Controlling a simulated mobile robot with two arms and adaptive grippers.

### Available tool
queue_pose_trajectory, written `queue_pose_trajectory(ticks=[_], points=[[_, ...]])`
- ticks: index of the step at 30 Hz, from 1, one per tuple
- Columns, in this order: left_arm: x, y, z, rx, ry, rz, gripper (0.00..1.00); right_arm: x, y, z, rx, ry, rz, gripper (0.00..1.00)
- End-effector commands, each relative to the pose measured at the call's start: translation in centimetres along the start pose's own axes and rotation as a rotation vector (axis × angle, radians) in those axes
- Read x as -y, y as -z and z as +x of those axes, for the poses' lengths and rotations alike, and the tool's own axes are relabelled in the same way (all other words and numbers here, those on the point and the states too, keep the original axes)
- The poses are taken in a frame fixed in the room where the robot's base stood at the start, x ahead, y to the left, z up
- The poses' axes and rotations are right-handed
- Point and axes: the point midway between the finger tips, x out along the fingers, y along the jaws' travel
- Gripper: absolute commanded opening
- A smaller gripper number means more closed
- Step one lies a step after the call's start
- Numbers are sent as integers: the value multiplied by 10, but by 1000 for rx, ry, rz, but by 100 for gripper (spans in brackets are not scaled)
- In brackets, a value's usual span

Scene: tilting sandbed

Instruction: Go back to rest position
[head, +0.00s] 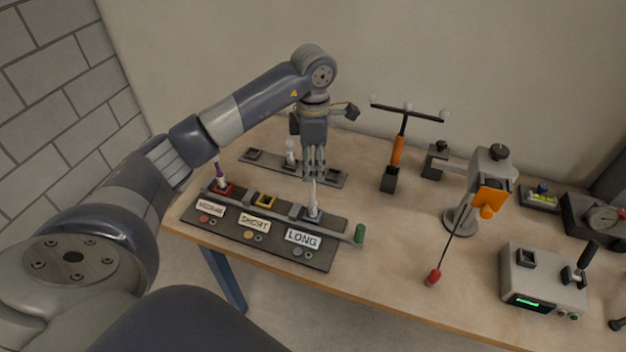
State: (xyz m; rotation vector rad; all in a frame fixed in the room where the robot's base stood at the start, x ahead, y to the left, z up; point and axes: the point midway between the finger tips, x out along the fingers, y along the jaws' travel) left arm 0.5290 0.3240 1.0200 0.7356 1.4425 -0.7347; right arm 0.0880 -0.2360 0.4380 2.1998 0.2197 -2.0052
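My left gripper (315,174) points straight down over the workbench. Its fingers look close together, but whether they are open or shut is unclear. Just below the fingertips a slim white piece (313,203) stands upright in the holder behind the LONG label (303,238). I cannot tell whether the fingertips touch it. My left arm reaches in from the left above the bench. My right gripper is not in view.
A dark labelled tray (322,256) sits at the bench's front left, with a purple-topped piece (219,176) at its left end. Behind it lies a narrow rack (270,167). An orange-handled T-shaped tool (397,151), a stand (459,221) and a grey box (541,283) stand farther right.

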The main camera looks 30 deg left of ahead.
Motion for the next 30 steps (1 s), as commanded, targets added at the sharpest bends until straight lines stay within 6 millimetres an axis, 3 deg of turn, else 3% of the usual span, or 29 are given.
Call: queue_pose_trajectory(ticks=[3, 7, 14, 17, 20, 24, 26, 30], points=[[-1, 0, -19, 1, -2, 0, 28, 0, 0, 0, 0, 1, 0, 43], [0, 0, -30, 0, 0, 0, 28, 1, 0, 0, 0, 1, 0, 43], [1, -1, -32, 3, 2, 1, 28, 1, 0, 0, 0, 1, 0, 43], [9, -15, -25, 51, 19, 20, 28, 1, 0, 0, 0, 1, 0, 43], [31, -50, -13, 176, 66, 56, 28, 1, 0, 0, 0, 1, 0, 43], [90, -124, -6, 473, 202, 91, 28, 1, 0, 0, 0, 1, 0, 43], [118, -154, -13, 617, 279, 83, 28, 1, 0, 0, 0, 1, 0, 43], [175, -209, -50, 948, 482, 1, 28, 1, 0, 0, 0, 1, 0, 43]])
